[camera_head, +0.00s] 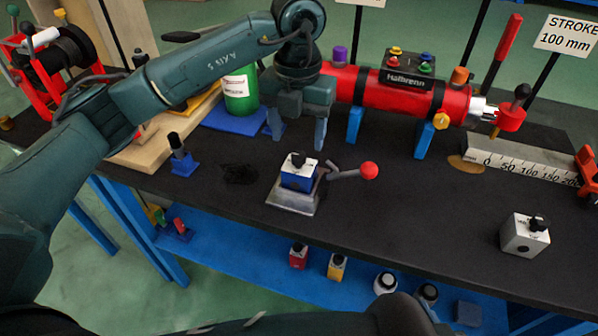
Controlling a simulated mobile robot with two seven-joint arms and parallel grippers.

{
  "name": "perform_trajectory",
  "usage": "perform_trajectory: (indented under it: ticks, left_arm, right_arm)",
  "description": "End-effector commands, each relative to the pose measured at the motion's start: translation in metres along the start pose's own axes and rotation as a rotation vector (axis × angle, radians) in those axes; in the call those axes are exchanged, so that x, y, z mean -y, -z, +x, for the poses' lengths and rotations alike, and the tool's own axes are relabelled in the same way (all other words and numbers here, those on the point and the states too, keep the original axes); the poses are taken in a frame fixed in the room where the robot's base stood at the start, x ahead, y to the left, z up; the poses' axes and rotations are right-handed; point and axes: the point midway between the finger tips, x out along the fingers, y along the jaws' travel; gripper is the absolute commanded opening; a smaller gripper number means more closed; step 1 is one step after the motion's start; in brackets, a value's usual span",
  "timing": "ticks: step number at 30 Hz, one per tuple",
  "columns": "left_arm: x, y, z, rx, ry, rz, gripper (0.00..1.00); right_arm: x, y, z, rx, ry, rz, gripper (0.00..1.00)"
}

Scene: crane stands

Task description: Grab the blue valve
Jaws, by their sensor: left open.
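The blue valve (297,181) is a small block with a white top and a black knob. It sits upright in a grey metal fixture (289,202) on the black bench, with a red-balled lever (368,171) at its right. My left gripper (298,129) points down, open and empty. It appears above and behind the valve in the picture, apart from it; the exact depth is hard to tell. My right gripper is not in view.
A red cylinder (388,92) on blue supports lies behind the left gripper. A green bottle (240,90) stands left of the gripper. A small blue piece with a black top (182,160) is at left. A white valve block (525,236) stands at right. The black bench (420,215) between is clear.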

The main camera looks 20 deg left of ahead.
Motion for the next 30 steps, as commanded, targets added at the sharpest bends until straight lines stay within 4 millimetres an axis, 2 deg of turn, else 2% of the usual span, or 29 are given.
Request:
perform_trajectory:
  ticks: [1,6,14,23,30]
  left_arm:
    - [0.0,0.001,0.012,-0.004,0.001,0.0,0.6]
    - [0.001,0.0,0.038,-0.003,0.002,0.002,0.6]
    - [0.001,-0.001,0.053,-0.002,0.003,0.002,0.6]
    - [0.002,-0.004,0.095,-0.003,0.004,0.002,0.6]
    - [0.002,-0.005,0.099,0.0,0.004,0.004,0.6]
  right_arm:
    - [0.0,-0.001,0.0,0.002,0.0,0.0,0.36]
    - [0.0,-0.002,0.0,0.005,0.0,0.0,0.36]
    - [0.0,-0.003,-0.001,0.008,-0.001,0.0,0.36]
    - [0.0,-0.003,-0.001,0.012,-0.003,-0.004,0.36]
    - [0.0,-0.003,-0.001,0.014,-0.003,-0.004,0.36]
